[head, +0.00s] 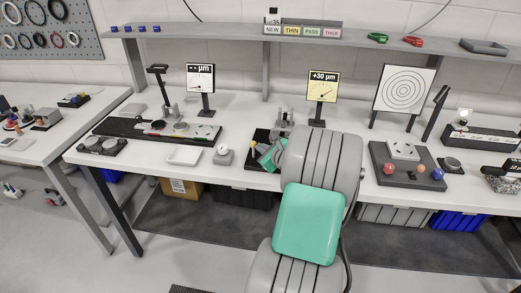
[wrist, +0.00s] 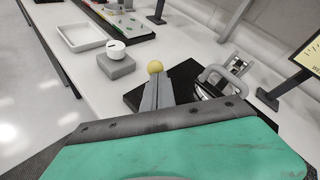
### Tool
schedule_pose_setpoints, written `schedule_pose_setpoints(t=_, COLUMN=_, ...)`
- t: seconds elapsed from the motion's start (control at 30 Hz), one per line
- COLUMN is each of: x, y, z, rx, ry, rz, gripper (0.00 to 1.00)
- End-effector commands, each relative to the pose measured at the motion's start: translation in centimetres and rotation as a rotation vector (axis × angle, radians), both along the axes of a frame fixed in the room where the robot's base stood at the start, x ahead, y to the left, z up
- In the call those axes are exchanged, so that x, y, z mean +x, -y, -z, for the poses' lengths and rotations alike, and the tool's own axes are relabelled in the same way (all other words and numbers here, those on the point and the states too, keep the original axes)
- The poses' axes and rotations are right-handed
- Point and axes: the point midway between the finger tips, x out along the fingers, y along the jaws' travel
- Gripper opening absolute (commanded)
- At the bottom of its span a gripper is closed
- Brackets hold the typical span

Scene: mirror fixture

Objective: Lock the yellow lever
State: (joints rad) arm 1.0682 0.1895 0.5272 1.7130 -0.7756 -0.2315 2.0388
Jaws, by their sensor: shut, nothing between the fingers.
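The yellow lever shows as a yellow ball knob (wrist: 155,67) in the wrist view, just beyond my fingertips; its stem is mostly hidden behind them. In the head view the small yellow knob (head: 253,143) is at the left of the black base plate (head: 252,163). My gripper (wrist: 156,82) is shut and empty, its grey fingers together and pointing at the knob. I cannot tell whether they touch the lever. In the head view my gripper (head: 261,157) is low over the plate, partly hidden by my arm. A metal clamp-like fixture (wrist: 222,82) stands on the plate right of the fingers.
A grey block with a white round knob (wrist: 116,54) and a white tray (wrist: 82,37) lie to the left. A yellow dial sign reading +30 µm (head: 323,86) stands behind the plate. The bench (head: 236,178) is clear between block and plate.

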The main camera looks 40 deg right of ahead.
Motion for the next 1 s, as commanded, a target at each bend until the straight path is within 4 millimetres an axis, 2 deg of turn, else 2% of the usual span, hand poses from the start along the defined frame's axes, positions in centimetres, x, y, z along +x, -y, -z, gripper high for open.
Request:
schedule_pose_setpoints(t=0.37, x=1.7, y=2.1, z=-0.5, rx=-0.002, ry=0.000, rz=-0.001, gripper=0.00)
schedule_pose_setpoints(t=0.63, x=1.7, y=2.2, z=-0.6, rx=-0.001, ry=0.001, rz=0.000, gripper=0.00)
schedule_pose_setpoints(t=1.0, x=1.6, y=2.2, z=-2.2, rx=-0.001, ry=0.001, rz=0.000, gripper=0.00)
